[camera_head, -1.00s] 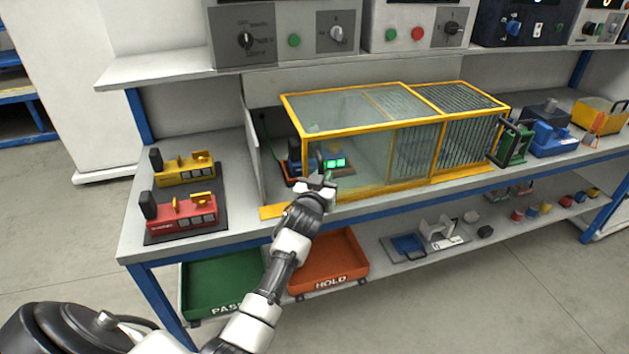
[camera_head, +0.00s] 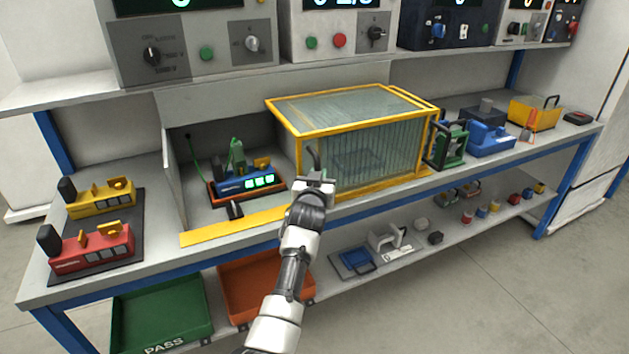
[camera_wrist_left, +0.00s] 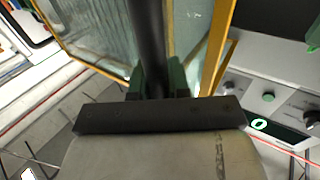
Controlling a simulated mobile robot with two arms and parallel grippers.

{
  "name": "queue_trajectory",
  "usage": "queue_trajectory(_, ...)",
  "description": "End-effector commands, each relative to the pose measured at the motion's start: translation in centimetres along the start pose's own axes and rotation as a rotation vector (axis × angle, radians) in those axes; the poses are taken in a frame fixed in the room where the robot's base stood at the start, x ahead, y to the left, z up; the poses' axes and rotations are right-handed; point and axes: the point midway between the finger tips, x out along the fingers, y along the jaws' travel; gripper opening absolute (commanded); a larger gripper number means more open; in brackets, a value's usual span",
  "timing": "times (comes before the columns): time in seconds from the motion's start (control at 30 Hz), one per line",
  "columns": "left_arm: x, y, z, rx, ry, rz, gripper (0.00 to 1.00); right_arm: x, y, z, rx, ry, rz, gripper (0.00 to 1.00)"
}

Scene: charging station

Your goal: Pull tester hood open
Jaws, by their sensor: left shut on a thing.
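The tester hood (camera_head: 350,98) is a yellow-framed cover with clear and slatted panels. It sits at the right of the tester bay, its two sections nested together, and the bay's left part is uncovered. My left gripper (camera_head: 316,182) is at the hood's lower left front corner, shut on its dark handle (camera_head: 313,158). In the left wrist view my left gripper (camera_wrist_left: 155,82) has its green fingertips on both sides of the dark handle bar (camera_wrist_left: 149,40), with the hood frame (camera_wrist_left: 218,45) beyond. My right gripper is not in view.
A blue device (camera_head: 246,183) with lit green displays stands in the uncovered bay behind a yellow front strip (camera_head: 225,225). Yellow (camera_head: 100,199) and red (camera_head: 90,250) devices stand left. A green-framed fixture (camera_head: 450,147) is close right of the hood. Green (camera_head: 160,317) and orange trays (camera_head: 245,290) lie below.

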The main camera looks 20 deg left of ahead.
Motion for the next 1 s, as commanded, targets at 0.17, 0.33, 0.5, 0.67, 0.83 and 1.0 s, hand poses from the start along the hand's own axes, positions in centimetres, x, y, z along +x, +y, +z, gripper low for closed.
queue_trajectory(0.17, 0.0, 0.1, 0.0, 0.0, 0.0, 0.001, 0.0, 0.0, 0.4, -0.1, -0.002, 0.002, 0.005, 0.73)
queue_trajectory(0.33, 0.0, 0.1, 0.0, 0.0, 0.0, 0.001, 0.27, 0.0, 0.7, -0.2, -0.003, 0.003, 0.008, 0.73)
queue_trajectory(0.5, 0.0, 0.0, 0.0, 0.0, -0.001, 0.001, 0.27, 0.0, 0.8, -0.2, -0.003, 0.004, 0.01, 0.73)
queue_trajectory(0.67, -0.3, 0.0, 0.0, 0.0, 0.0, 0.0, 0.27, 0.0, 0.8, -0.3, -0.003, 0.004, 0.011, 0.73)
queue_trajectory(0.83, -1.9, 0.0, 0.1, 0.0, 0.0, 0.001, 0.27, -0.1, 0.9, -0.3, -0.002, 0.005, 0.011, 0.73)
queue_trajectory(1.0, -4.9, 0.1, 0.1, 0.0, -0.001, 0.001, 0.27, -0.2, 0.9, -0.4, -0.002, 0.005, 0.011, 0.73)
